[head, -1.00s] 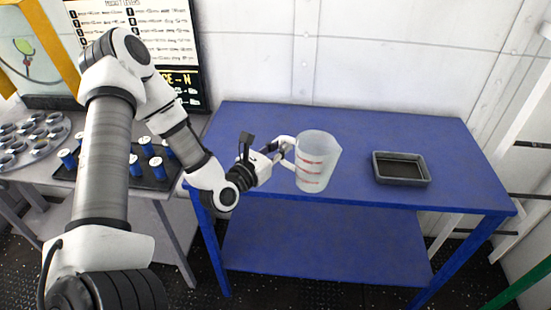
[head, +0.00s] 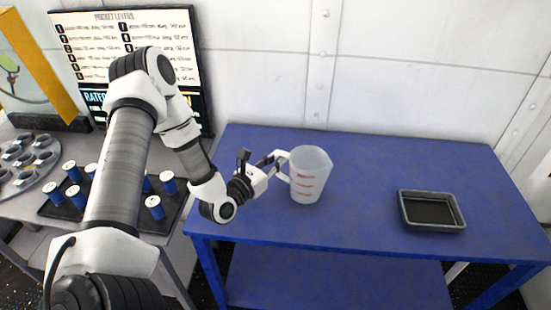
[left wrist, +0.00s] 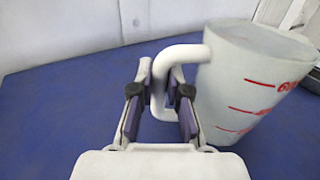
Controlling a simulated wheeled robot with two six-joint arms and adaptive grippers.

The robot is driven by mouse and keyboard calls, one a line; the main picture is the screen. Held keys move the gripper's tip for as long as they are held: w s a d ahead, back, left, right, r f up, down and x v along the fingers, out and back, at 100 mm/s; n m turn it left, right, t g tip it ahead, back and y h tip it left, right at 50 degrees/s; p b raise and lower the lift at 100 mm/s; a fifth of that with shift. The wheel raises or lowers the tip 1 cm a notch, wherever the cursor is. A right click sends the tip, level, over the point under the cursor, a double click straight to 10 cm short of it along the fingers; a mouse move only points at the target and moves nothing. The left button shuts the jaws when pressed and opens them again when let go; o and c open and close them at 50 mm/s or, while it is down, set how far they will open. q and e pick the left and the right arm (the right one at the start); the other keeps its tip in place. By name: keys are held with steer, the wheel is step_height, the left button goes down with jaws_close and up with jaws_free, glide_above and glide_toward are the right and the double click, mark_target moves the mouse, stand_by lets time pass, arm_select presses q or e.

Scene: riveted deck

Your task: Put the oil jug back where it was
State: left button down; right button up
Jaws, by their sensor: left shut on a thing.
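The oil jug (head: 312,175) is a translucent pitcher with red measuring marks and a white loop handle. It is upright over the left-middle part of the blue table in the head view. I cannot tell whether its base touches the top. My left gripper (head: 280,160) is shut on the jug's handle from the left. In the left wrist view the jug (left wrist: 255,90) fills the right side, its base hidden or cut off, and the gripper's fingers (left wrist: 161,85) sit either side of the handle. My right gripper is not in view.
A dark shallow tray (head: 402,208) stands on the blue table (head: 360,170), right of the jug, with clear tabletop between. At the left, a grey bench holds blue cylinders (head: 155,207) on a black tray and a round metal rack (head: 45,170). A wall rises behind.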

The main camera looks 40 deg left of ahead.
arm_select(q)
steer(key=shift+w+d, duration=0.1)
steer(key=shift+d, duration=0.05)
steer(key=shift+f, duration=0.1)
steer(key=c, duration=1.2)
jaws_free()
steer(key=shift+o, duration=0.2)
steer(key=shift+r, duration=0.2)
steer(key=shift+s+f, duration=0.1)
steer(key=shift+s, duration=0.3)
steer(key=s, duration=0.3)
steer(key=s+p, duration=0.1)
steer(key=s, duration=0.6)
steer(key=shift+s+a+p, duration=0.25)
steer(key=shift+s+p, duration=0.05)
steer(key=shift+p, duration=0.1)
steer(key=shift+s+d, duration=0.1)
steer(key=shift+s, duration=0.3)
